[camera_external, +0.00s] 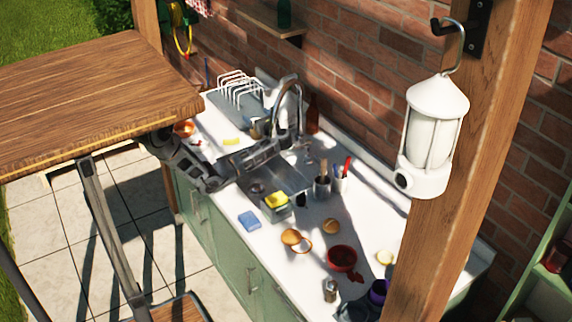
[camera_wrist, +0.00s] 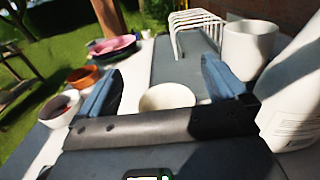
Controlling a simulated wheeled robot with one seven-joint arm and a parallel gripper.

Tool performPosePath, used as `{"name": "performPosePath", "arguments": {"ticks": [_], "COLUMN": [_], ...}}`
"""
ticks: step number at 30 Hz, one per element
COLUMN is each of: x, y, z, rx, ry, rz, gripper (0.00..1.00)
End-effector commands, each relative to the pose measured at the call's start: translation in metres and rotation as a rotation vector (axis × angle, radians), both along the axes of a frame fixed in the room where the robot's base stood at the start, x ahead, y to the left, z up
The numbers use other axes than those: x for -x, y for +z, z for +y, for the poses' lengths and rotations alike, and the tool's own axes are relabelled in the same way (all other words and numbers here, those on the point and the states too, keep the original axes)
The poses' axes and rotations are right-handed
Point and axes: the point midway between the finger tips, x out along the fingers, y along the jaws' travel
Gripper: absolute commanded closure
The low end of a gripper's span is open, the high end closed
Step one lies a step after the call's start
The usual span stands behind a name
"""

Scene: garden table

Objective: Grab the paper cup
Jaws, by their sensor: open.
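In the wrist view, a white round cup (camera_wrist: 167,97) shows between my gripper's fingers, its rim and part of its inside visible. Its lower part is hidden behind my gripper body. A second, taller white cup (camera_wrist: 249,48) stands to the right, beyond the right finger. I cannot tell for sure which one is paper. My gripper (camera_wrist: 160,86) is open, with dark blue fingers spread on either side of the nearer cup and no visible contact.
A white dish rack (camera_external: 240,88) stands behind the cups. A white bottle (camera_wrist: 293,100) is close on the right. Bowls, one orange (camera_wrist: 82,77) and one pink (camera_wrist: 112,47), sit to the left. The faucet (camera_external: 290,100) rises near my gripper.

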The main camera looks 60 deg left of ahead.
Motion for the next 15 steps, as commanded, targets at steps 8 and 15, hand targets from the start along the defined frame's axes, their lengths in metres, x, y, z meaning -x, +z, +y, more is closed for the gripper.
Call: {"name": "performPosePath", "arguments": {"ticks": [8,15], "x": [0.000,0.000], "y": [-0.026,-0.063], "z": [0.000,0.000], "rx": [0.001,0.001], "ry": [0.000,-0.001], "rz": [0.012,0.013], "gripper": [0.01,0.01]}}
